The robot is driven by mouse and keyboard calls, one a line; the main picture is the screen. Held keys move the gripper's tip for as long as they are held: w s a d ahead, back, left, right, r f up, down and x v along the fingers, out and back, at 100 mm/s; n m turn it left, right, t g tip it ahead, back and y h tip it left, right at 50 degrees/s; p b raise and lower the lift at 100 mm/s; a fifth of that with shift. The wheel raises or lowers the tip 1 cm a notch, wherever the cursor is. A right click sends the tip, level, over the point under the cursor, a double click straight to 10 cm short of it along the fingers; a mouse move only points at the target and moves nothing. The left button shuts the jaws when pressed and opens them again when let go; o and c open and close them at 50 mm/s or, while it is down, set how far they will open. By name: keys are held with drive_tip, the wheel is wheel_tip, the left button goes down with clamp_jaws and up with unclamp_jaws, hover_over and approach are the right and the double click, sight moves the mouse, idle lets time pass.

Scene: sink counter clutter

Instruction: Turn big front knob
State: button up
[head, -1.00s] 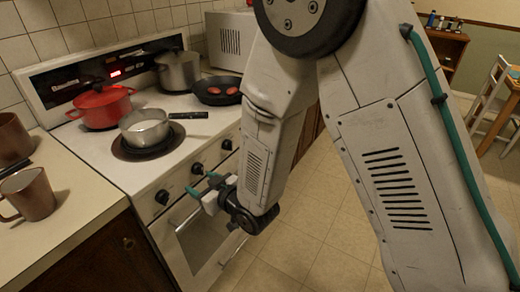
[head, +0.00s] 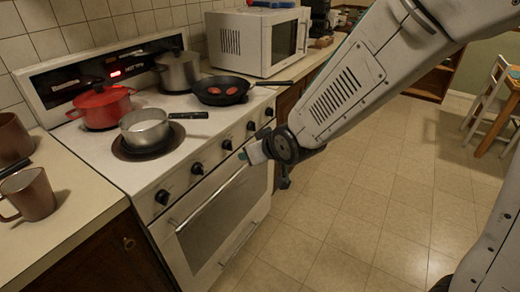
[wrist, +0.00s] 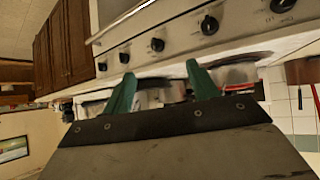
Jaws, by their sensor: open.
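The white stove has a row of several black knobs on its front panel (head: 180,182). They include a left knob (head: 162,197), a second knob (head: 197,168), a middle knob (head: 227,145) and a fourth knob (head: 251,126). They look alike in size, so I cannot tell which is the big one. My gripper (head: 243,154) is in front of the panel, right of and below the middle knob, apart from it. In the wrist view its teal fingers (wrist: 160,69) are spread and empty, with the middle knob (wrist: 157,44) between and beyond them.
The oven handle (head: 208,196) runs below the knobs. A small pot (head: 146,130), a red pot (head: 102,106), a steel pot (head: 178,72) and a frying pan (head: 220,90) stand on the stove. A microwave (head: 257,42) is behind.

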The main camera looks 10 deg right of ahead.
drive_tip(key=shift+s+d+r, duration=0.2)
drive_tip(key=shift+d, duration=0.2)
drive_tip(key=n+t+y, duration=0.1)
drive_tip(key=n+y, duration=0.7)
drive_tip(key=y, duration=0.2)
approach(168, 200)
drive_tip(key=x, duration=0.9)
drive_tip(key=shift+r, duration=0.1)
